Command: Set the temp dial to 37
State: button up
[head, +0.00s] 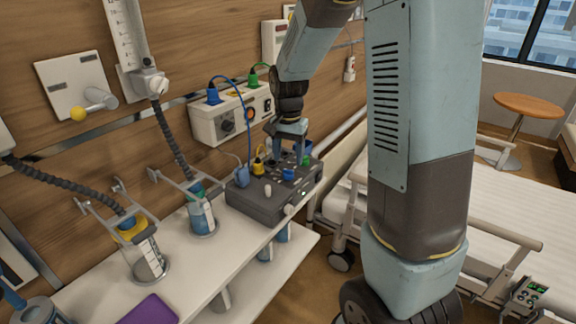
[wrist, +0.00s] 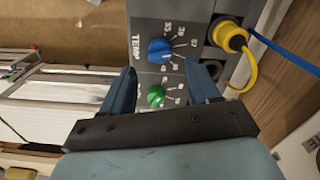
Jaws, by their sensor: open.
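The blue temp dial (wrist: 158,51) is on a grey panel (wrist: 185,12) in the wrist view, beside the sideways word TEMP. Small numbers, 37 among them, ring its upper and right side; I cannot read clearly where its pointer stands. The dial also shows as a blue knob (head: 288,174) on the grey box (head: 258,205) in the head view. My gripper (wrist: 160,68) is open and empty, its two fingers on either side of the dial's lower edge in the picture. Contact cannot be told. In the head view my gripper (head: 291,138) is above the box, pointing down.
A green dial (wrist: 155,96) sits close to the blue one, between my fingers in the picture. A yellow plug (wrist: 230,38) and a blue cable (wrist: 285,52) are to the right. Clear jars stand left of the box on the white shelf (head: 215,262). A bed (head: 490,190) is at right.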

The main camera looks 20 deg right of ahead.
aim_at(288, 170)
notch_tip(288, 170, up, 9)
jog(key=shift+f, duration=0.15)
dwell(0.4)
jog(key=s+d+r+n+t, duration=0.1)
jog(key=s+r+n+t, duration=0.1)
jog(key=s, duration=1)
jog(key=s+d+r+n+t, duration=0.2)
jog(key=s+r+n, duration=0.3)
jog(key=s, duration=0.7)
notch_tip(288, 170, up, 2)
jog(key=shift+r+t, duration=0.1)
jog(key=shift+t, duration=0.7)
